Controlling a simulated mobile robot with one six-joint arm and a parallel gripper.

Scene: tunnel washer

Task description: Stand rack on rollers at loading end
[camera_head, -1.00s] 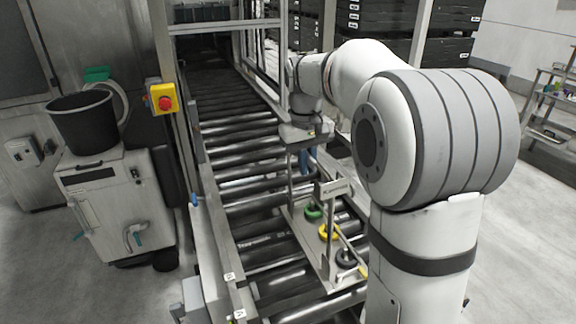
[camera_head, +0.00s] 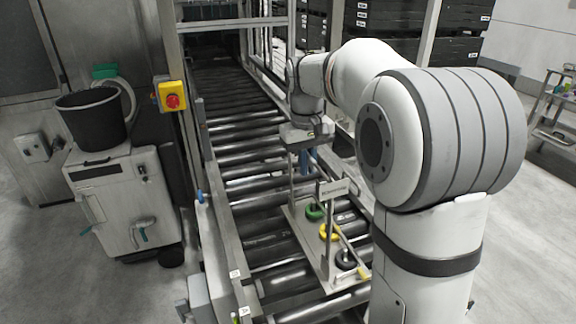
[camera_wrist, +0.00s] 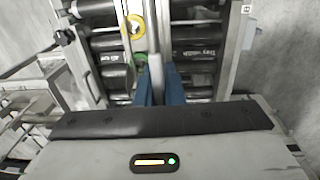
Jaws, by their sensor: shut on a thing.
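The rack (camera_head: 325,254) is a flat metal tray with upright posts, a small label plate (camera_head: 333,187) and green, yellow and dark round pieces on it. It is upright at the near end of the black roller conveyor (camera_head: 250,205), over the rollers; I cannot tell whether it touches them. My gripper (camera_head: 304,160) has blue fingers and is shut on the rack's upper part. In the wrist view the blue fingers (camera_wrist: 160,90) close around a pale bar of the rack, with the green ring (camera_wrist: 141,62) and yellow ring (camera_wrist: 136,24) beyond.
A grey cabinet (camera_head: 125,200) with a black bucket (camera_head: 91,119) stands further left. Stacked black crates (camera_head: 385,35) are behind. A shelf trolley (camera_head: 553,105) is at far right.

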